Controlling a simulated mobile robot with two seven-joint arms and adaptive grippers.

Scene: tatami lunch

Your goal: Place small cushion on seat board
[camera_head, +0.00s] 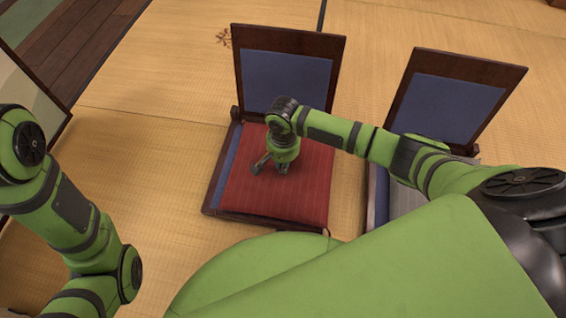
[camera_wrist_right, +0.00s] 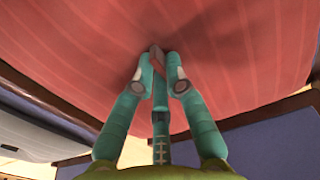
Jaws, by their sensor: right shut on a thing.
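A red striped cushion (camera_head: 300,192) lies over the dark wooden seat board (camera_head: 215,203) of the left legless chair, shifted toward its right side. A strip of blue seat pad shows along its left. My right gripper (camera_head: 269,168) points down onto the cushion's middle-left. In the right wrist view, its fingers (camera_wrist_right: 159,82) are shut on a pinched fold of the red cushion (camera_wrist_right: 235,45). Whether the cushion rests fully on the board is hard to tell. My left arm shows at the left, but its gripper is outside the view.
The chair's blue-padded backrest (camera_head: 287,80) rises behind the cushion. A second chair (camera_head: 447,105) stands to the right, its seat mostly hidden by my right arm. Tatami floor (camera_head: 160,140) is clear to the left. A framed panel (camera_head: 30,90) stands at the far left.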

